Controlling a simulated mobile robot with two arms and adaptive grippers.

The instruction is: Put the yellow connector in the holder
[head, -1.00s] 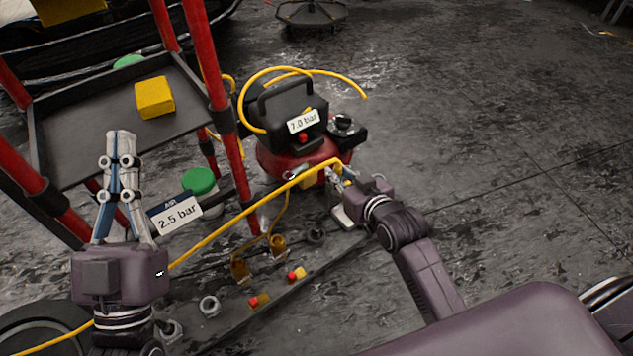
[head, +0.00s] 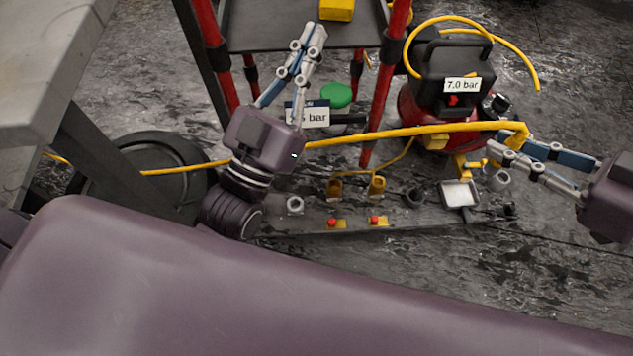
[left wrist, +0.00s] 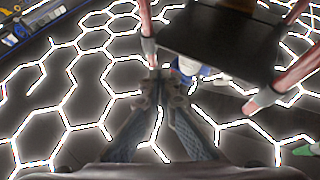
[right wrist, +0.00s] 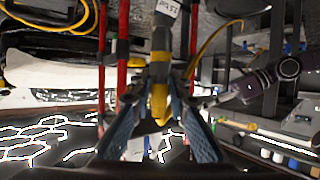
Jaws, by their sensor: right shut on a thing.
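My right gripper (head: 510,153) is shut on the yellow connector (head: 518,137) at the end of a yellow hose. In the right wrist view the yellow connector (right wrist: 158,100) sits between the fingertips. In the head view it is held to the right of the red compressor. Several grey ring-like holders, one of them a grey holder (head: 295,205), stand along a low dark base on the floor. Which one is meant, I cannot tell. My left gripper (head: 314,36) looks shut and empty, in front of the cart; the left wrist view also shows its closed tips (left wrist: 156,86).
The red compressor (head: 405,115) with a 7.0 bar label stands at the upper right. A red-posted cart (head: 270,35) carries a yellow block (head: 337,10). The yellow hose (head: 400,132) stretches across the scene. Small brass fittings (head: 377,186) stand on the base. Open floor lies at the right.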

